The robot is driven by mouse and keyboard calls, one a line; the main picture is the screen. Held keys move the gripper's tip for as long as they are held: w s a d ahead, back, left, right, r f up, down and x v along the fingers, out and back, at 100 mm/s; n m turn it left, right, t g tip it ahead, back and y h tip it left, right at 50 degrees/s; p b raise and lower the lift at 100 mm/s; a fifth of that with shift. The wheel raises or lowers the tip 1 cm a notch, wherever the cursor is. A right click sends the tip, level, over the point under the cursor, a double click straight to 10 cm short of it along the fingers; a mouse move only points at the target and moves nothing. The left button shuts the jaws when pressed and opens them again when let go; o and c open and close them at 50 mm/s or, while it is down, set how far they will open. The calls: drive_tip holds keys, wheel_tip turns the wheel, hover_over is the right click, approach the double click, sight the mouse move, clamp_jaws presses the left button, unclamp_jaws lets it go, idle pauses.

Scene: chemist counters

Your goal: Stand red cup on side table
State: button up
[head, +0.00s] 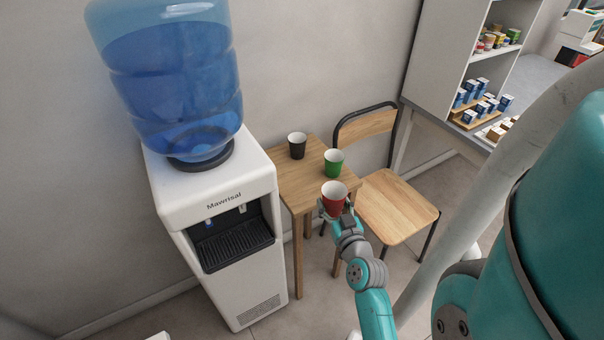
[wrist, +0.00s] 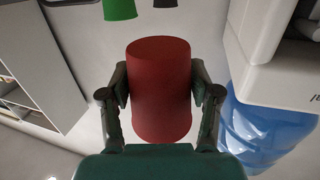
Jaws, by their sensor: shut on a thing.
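The red cup (head: 335,198) is upright, open end up, in my gripper (head: 337,214). In the wrist view, which looks upside down, the two fingers of my gripper (wrist: 160,88) press on opposite sides of the red cup (wrist: 160,100). The wooden side table (head: 290,185) stands beside the water cooler. In the head view the held cup overlaps the table's front edge; I cannot tell its height over the top. A green cup (head: 334,163) and a black cup (head: 297,146) stand on the table, behind the red one.
The white water cooler (head: 215,205) with its blue bottle (head: 172,75) is close on the table's left. A wooden chair (head: 396,205) is close on its right. A shelf unit (head: 440,65) with small boxes stands farther right. The table's left front part looks bare.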

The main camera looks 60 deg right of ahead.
hover_over(300, 187)
drive_tip(key=shift+s+a+f, duration=0.1)
drive_tip(key=shift+s+f, duration=0.05)
drive_tip(key=shift+f, duration=0.75)
drive_tip(key=shift+s+a+f, duration=0.1)
drive_tip(key=shift+f, duration=0.75)
wheel_tip(300, 187, down, 3)
drive_tip(key=shift+w+f, duration=0.1)
drive_tip(key=shift+w+d+f, duration=0.15)
drive_tip(key=shift+w+d, duration=0.05)
drive_tip(key=shift+w, duration=0.05)
drive_tip(key=shift+f, duration=0.15)
drive_tip(key=o, duration=0.8)
drive_tip(key=shift+c, duration=0.2)
